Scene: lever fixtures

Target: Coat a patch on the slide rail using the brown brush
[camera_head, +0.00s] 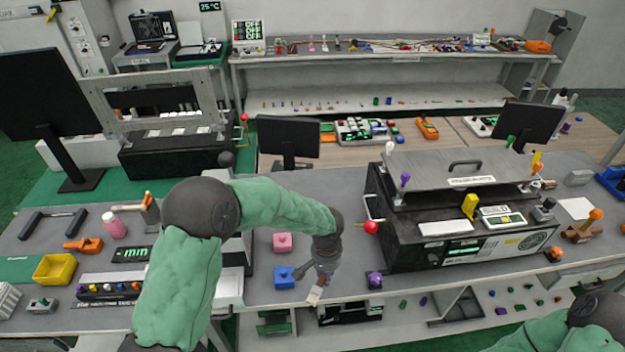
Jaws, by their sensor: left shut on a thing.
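My left arm reaches across the grey bench, and its gripper (321,275) points down near the front edge. The gripper is shut on a small brush (314,296), whose pale brown end sticks out below the fingers. The fingers hide the rest of it. I cannot tell whether the brush touches anything. I cannot pick out the slide rail for sure.
A blue block (284,277) and a pink block (282,242) lie left of the left gripper. A purple knob (375,280) stands to its right. A large black machine (455,235) with a red-ball lever (370,227) is right of it. A lower shelf holds small parts.

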